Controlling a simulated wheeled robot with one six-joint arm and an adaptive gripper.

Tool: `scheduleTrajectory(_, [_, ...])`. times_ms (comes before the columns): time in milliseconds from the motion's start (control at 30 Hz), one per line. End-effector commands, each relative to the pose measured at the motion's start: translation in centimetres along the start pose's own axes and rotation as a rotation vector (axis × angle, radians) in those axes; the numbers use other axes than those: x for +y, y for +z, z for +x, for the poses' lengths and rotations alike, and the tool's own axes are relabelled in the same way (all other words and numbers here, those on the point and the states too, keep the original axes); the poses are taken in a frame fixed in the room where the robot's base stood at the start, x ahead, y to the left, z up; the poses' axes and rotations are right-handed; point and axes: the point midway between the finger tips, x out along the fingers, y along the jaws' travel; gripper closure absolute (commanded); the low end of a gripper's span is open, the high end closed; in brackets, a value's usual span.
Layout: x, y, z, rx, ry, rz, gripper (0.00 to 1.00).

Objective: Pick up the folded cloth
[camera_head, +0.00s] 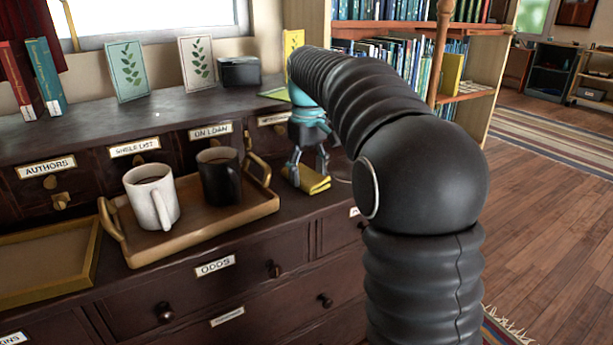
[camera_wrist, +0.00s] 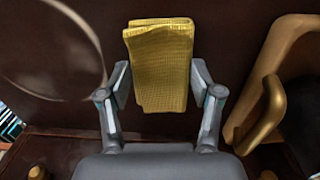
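The folded cloth (camera_head: 316,183) is yellow and lies on the dark cabinet top, just right of the tray. In the wrist view the cloth (camera_wrist: 160,90) is centred, with a woven texture and folded layers. My gripper (camera_head: 308,168) points down at it from above. In the wrist view my gripper's fingers (camera_wrist: 160,74) stand apart, one at each side of the cloth, with small or no visible gaps. Whether the fingertips touch the cloth is hard to tell. The cloth still appears to rest on the surface.
A wooden tray (camera_head: 185,238) with a white mug (camera_head: 152,200) and a black mug (camera_head: 220,178) stands close left of the cloth; its handle (camera_wrist: 262,115) is near my right finger in the wrist view. A thin round rim (camera_wrist: 103,60) lies at the left there.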

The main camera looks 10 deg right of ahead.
Motion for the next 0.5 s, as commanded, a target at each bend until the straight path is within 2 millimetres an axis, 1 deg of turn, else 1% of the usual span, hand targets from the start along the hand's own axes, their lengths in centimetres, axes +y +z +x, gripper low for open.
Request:
scheduleTrajectory(367, [-0.01,0.0,0.02,-0.001,-0.001,0.0,0.5])
scheduleTrajectory(500, [0.01,-0.03,-0.54,0.0,-0.001,0.0,0.5])
